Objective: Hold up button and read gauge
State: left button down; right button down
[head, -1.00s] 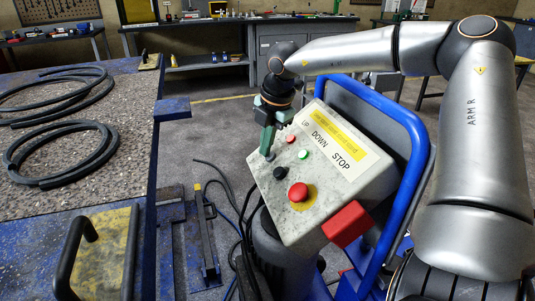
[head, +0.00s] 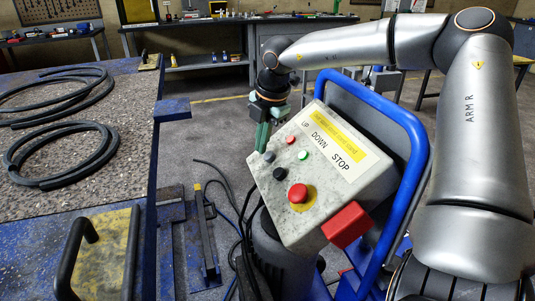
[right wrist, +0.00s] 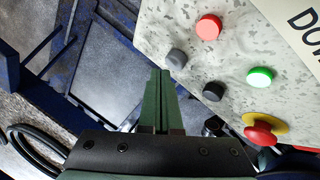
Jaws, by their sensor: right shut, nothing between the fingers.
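The speckled grey control box (head: 330,205) is tilted, with UP, DOWN and STOP labels on its face. The grey button in line with UP (head: 269,157) sits near the box's left edge; it also shows in the right wrist view (right wrist: 177,58). My right gripper (head: 262,148) is shut and empty, pointing down, its tips close beside this button. In the right wrist view, the green fingers (right wrist: 160,72) lie together just left of the button, apart from it in the picture; their height above the face is hard to tell. No gauge is visible. My left gripper is not in view.
A black button (head: 280,173), red light (head: 291,140), green light (head: 303,155) and red mushroom stop button (head: 299,194) share the face. A blue tubular frame (head: 418,165) stands behind the box. Cables hang at its left. A blue-edged table (head: 150,120) carries coiled hoses.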

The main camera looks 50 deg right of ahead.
jog(key=shift+w+r, duration=0.1)
jog(key=a+r, duration=0.1)
jog(key=w+a+r+p, duration=0.1)
jog(key=a+r, duration=0.1)
jog(key=r, duration=0.1)
jog(key=shift+w+p, duration=0.25)
jog(key=shift+p, duration=0.05)
dwell(1.6)
